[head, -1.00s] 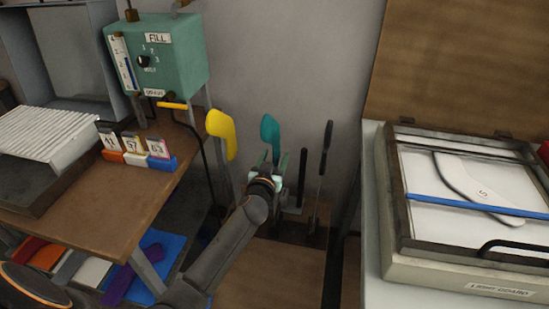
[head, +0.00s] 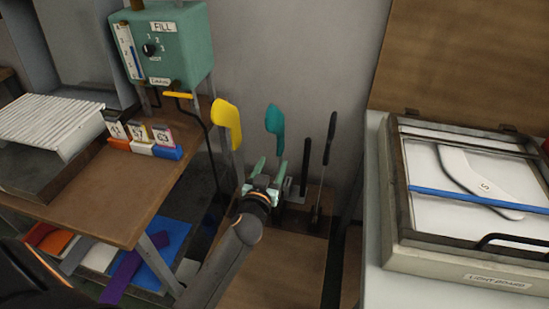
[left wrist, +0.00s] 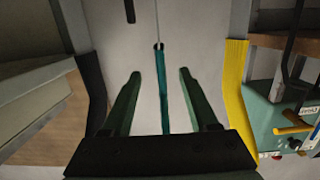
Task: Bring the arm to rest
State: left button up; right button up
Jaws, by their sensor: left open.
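My left gripper (head: 269,172) is open, with its two green fingers apart and pointing up toward the back wall. The teal sock form (head: 275,128) stands upright behind it in the head view. In the left wrist view the teal form (left wrist: 162,95) shows edge-on between the open fingers (left wrist: 160,75); the fingers are clear of it on both sides. The yellow form (head: 226,122) stands to the left of the gripper, and it also shows at the right of the left wrist view (left wrist: 237,100). My right gripper is not in view.
Dark upright forms (head: 328,150) stand right of the gripper. The light board (head: 455,265) is at the right. At the left are the wooden table (head: 110,205), numbered tags (head: 141,140) and the green FILL box (head: 165,45).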

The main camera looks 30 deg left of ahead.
pick_arm(q)
jog(key=shift+s+d, duration=0.15)
jog(key=shift+s, duration=0.4)
jog(key=s+d+f+m+g+h, duration=0.35)
jog(key=s+d+f, duration=0.4)
jog(key=s, duration=0.35)
jog(key=s+d+f+m+g+h, duration=0.2)
jog(key=s+d+f+g+h, duration=0.2)
jog(key=s+d+f, duration=0.6)
jog(key=s+a+r+p, duration=0.2)
jog(key=a+r+p, duration=0.1)
jog(key=r+p, duration=0.3)
jog(key=s+a+r+p, duration=0.1)
jog(key=a+r+p, duration=0.2)
jog(key=r+p, duration=0.3)
jog(key=shift+s+a+r+n+t+y+p, duration=0.25)
jog(key=shift+s+n+t+y+p, duration=0.15)
jog(key=shift+p, duration=0.45)
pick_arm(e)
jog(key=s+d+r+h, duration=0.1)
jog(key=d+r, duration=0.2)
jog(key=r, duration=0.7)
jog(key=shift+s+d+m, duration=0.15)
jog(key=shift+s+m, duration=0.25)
